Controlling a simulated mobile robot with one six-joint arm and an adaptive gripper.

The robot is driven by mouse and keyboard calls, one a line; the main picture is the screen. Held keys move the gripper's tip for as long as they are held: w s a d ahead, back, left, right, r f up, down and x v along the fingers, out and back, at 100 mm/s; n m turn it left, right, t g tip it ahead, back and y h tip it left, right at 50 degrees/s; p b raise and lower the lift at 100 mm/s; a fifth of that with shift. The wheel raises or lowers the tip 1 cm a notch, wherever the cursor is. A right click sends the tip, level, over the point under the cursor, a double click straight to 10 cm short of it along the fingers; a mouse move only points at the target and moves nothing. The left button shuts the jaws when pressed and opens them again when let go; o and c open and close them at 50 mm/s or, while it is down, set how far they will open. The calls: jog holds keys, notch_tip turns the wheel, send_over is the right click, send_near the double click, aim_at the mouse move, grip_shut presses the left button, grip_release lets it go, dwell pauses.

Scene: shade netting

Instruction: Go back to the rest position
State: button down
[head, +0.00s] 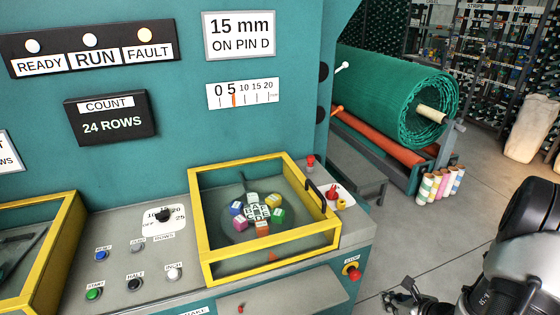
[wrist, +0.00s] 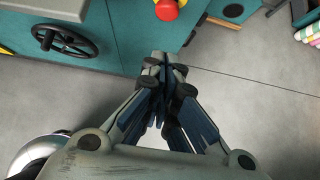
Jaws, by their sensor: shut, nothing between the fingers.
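My gripper (head: 407,297) is at the lower right of the head view, beside the front right corner of the teal machine and out over the floor. In the wrist view my gripper (wrist: 166,62) points away from the camera, with its fingers together and nothing between them. Below it is grey floor. My arm fills the lower right corner of the head view.
A red stop button (head: 352,270) on yellow sits at the machine's corner; it also shows in the wrist view (wrist: 166,10). A black handwheel (wrist: 65,40) juts from the machine. A yellow-framed guard (head: 208,270) surrounds coloured cubes. Floor is clear between.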

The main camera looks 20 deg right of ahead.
jog(key=w+a+r+n+y, duration=0.3)
jog(key=w+a+r+n, duration=0.2)
jog(key=a+r+n, duration=0.35)
jog(key=s+a+r+n+g+y, duration=0.2)
jog(key=a+r+n+g, duration=0.1)
jog(key=a+r+n, duration=0.8)
jog(key=s+a+r+n+g+h, duration=0.1)
jog(key=s+a+r+n, duration=0.2)
jog(key=s+a, duration=0.15)
jog(key=s+a+r+n+g, duration=0.1)
jog(key=s+a+r+n, duration=0.25)
jog(key=a, duration=0.25)
jog(key=s+d+r+n+h, duration=0.1)
jog(key=s+r+n+h, duration=0.3)
jog(key=s+n, duration=0.4)
jog(key=shift+s+d+n+t+h, duration=0.3)
jog(key=shift+s+n+h, duration=0.1)
jog(key=shift+n, duration=0.1)
jog(key=shift+r, duration=0.1)
